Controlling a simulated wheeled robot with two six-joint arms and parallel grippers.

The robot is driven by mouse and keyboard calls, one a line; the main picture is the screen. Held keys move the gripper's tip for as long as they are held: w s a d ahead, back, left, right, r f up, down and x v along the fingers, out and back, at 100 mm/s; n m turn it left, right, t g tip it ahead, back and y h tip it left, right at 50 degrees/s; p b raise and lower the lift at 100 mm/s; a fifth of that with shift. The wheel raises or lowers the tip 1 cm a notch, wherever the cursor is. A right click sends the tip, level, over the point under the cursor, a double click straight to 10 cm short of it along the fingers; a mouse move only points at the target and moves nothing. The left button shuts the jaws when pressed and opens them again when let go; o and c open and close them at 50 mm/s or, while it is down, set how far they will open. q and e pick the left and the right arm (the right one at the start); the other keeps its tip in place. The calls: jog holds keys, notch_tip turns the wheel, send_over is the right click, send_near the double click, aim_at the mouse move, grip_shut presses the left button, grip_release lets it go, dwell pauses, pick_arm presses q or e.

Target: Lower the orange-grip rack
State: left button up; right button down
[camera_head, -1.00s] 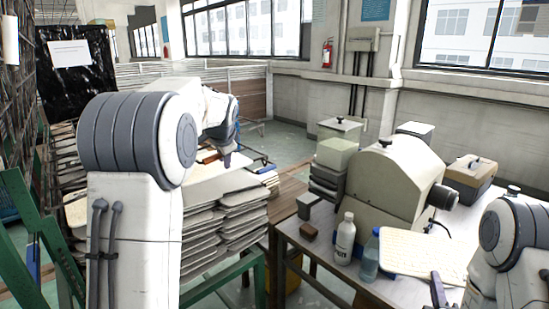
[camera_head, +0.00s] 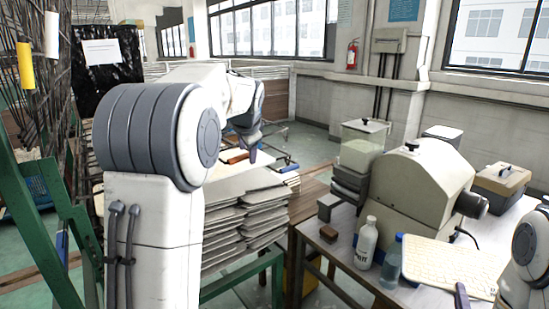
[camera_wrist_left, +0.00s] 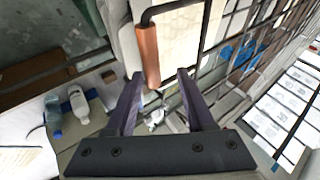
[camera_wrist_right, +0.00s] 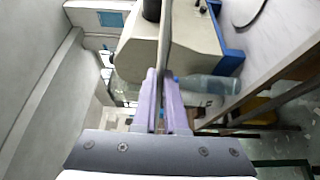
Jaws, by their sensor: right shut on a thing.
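The orange grip (camera_head: 237,159) of a rack shows in the head view beside my left gripper (camera_head: 252,152), above the stacked trays. In the left wrist view the same brown-orange grip (camera_wrist_left: 148,55) on a dark bar lies between the fingertips of my left gripper (camera_wrist_left: 160,76). The fingers are apart, with gaps on both sides; I cannot tell how deep the grip sits between them. My right gripper (camera_wrist_right: 160,75) is shut on a thin cream panel (camera_wrist_right: 166,35), seen edge-on. In the head view this panel (camera_head: 445,266) is held over the right table.
A blue grip (camera_head: 288,168) sits right of the orange one. Yellow (camera_head: 25,65) and white (camera_head: 51,35) grips hang at the left by a green frame (camera_head: 40,235). A white bottle (camera_head: 366,243), a bluish bottle (camera_head: 391,262) and a beige machine (camera_head: 420,190) stand on the table.

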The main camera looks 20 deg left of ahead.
pick_arm(q)
jog(key=v, duration=0.8)
jog(key=shift+s+b, duration=0.2)
jog(key=shift+b, duration=0.2)
jog(key=shift+r, duration=0.1)
dwell(0.4)
